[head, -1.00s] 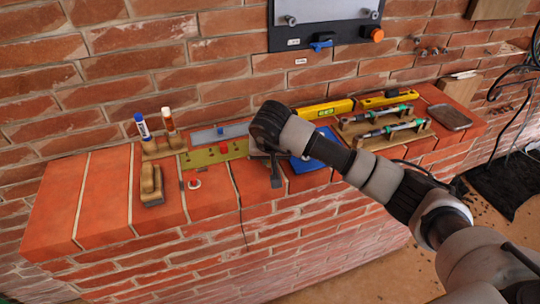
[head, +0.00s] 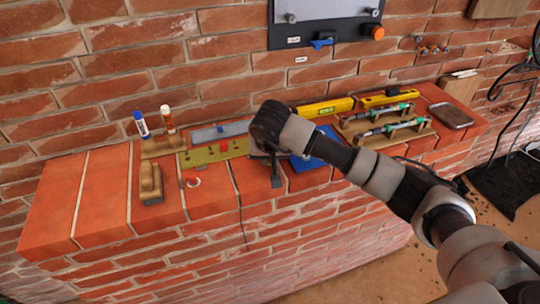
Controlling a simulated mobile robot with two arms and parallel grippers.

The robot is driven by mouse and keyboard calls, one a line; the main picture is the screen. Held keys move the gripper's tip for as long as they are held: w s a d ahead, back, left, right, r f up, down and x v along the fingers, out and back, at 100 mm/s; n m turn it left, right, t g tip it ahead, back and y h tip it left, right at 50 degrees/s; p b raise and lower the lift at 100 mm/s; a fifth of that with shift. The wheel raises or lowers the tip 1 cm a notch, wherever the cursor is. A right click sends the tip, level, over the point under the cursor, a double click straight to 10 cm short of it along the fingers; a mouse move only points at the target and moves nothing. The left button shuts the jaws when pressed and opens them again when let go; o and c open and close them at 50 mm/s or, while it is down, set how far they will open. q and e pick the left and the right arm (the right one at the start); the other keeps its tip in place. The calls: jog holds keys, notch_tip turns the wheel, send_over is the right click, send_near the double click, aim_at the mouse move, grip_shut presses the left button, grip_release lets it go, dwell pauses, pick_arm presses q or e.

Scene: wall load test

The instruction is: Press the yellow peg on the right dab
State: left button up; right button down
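I cannot make out a yellow peg; it may be hidden by my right arm or gripper. An olive-yellow plate (head: 205,156) lies on the brick ledge, with a red round spot (head: 223,147) on it. A small white ring with a red centre (head: 193,182) lies in front of the plate. I cannot tell which mark is the right dab. My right gripper (head: 276,178) points down over the ledge, right of the plate's end. Its dark fingers are mostly covered by the wrist, so its opening is unclear. My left gripper is out of view.
A grey metal strip (head: 212,133) lies behind the plate. Two glue sticks (head: 141,124) stand in a wooden holder, with a brush (head: 150,182) in front. A blue pad (head: 318,152), yellow levels (head: 325,108) and racked tools (head: 390,128) lie to the right. The ledge's left end is clear.

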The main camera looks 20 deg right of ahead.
jog(key=shift+f+b, duration=0.25)
jog(key=shift+b, duration=0.05)
dwell(0.8)
jog(key=c, duration=0.8)
grip_release()
jog(key=shift+r+p, duration=1.5)
jog(key=shift+r, duration=1.55)
jog(key=shift+a, duration=0.1)
